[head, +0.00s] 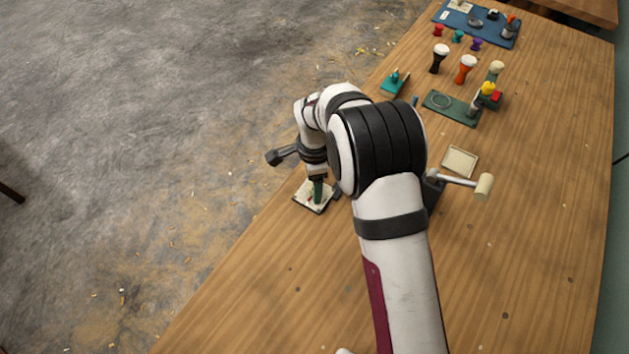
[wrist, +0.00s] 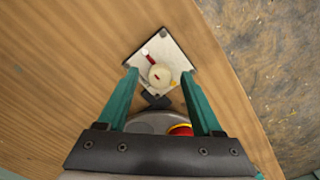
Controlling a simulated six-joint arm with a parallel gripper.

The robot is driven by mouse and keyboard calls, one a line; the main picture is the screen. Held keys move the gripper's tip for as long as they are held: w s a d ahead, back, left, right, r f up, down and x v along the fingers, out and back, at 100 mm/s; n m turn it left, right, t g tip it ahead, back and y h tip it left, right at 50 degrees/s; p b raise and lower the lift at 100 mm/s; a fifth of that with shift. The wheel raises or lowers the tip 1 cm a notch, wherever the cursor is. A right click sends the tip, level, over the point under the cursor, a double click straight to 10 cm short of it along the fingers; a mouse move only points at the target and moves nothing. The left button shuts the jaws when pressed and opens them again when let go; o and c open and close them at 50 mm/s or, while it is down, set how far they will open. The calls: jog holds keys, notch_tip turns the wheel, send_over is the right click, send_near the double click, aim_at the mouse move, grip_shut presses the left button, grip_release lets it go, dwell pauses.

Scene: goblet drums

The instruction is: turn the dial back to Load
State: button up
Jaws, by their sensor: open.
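A square pale plate (wrist: 172,52) with dark corners lies on the wooden bench. It bears a round cream dial (wrist: 160,76) with a red pointer mark toward its upper left and small red marks around it. Any lettering is too small to read. In the head view the plate (head: 305,200) is near the bench's left edge, partly covered by my gripper (head: 318,196). In the wrist view my gripper (wrist: 159,74) is open, its green fingers on either side of the dial with gaps showing. Whether the fingertips are at the dial's height I cannot tell.
A grey rounded thing (wrist: 148,122) with a red-and-yellow part (wrist: 181,130) shows below the plate in the wrist view. A cream tray (head: 460,161), a mallet (head: 483,187) and a green mat (head: 450,107) are to the right. Goblet drums (head: 467,68) stand farther back. The near bench is clear.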

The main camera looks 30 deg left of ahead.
grip_shut()
dwell(0.3)
jog(key=shift+n, duration=0.3)
jog(key=n, duration=0.3)
jog(key=shift+n, duration=0.3)
jog(key=n, duration=0.4)
jog(key=shift+n, duration=0.3)
jog(key=n, duration=0.4)
jog(key=shift+n, duration=2.4)
